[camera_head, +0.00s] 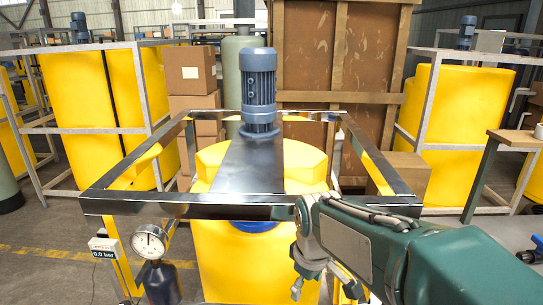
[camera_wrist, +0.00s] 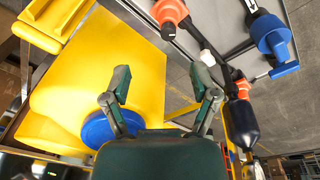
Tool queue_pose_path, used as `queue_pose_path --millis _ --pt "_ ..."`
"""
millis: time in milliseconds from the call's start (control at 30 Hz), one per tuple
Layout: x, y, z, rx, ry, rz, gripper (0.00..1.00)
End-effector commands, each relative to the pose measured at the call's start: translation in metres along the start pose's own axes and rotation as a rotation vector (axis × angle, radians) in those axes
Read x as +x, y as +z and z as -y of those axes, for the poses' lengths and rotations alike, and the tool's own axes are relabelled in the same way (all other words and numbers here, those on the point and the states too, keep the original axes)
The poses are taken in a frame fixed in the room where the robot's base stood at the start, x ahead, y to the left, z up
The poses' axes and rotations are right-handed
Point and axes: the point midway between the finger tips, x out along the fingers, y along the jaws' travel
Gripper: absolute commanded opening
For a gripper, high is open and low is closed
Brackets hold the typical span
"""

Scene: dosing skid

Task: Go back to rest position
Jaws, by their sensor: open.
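My gripper (camera_head: 322,284) is at the lower middle of the head view, in front of the yellow dosing tank (camera_head: 228,262), with my green arm reaching in from the lower right. In the wrist view my gripper (camera_wrist: 163,78) shows two separated fingers with nothing between them. Beyond the fingers are the yellow tank (camera_wrist: 135,50), its blue round cap (camera_wrist: 112,127) and orange-and-black pipe fittings (camera_wrist: 171,12). I cannot tell whether the gripper touches the tank.
A metal frame (camera_head: 240,207) surrounds the tank top, with a grey motor (camera_head: 258,85) above. A pressure gauge (camera_head: 149,242) and a 0.0 bar display (camera_head: 104,247) are at left. Cardboard boxes (camera_head: 190,70) and a wooden crate (camera_head: 335,50) stand behind.

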Motion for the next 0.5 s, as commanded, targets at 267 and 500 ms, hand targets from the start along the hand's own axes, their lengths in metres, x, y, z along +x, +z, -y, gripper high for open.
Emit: queue_pose_path --millis 267,500 --pt "-0.043 0.072 0.01 0.325 0.087 -0.139 0.76" --pt "-0.057 0.129 0.028 0.593 0.143 -0.264 0.76"
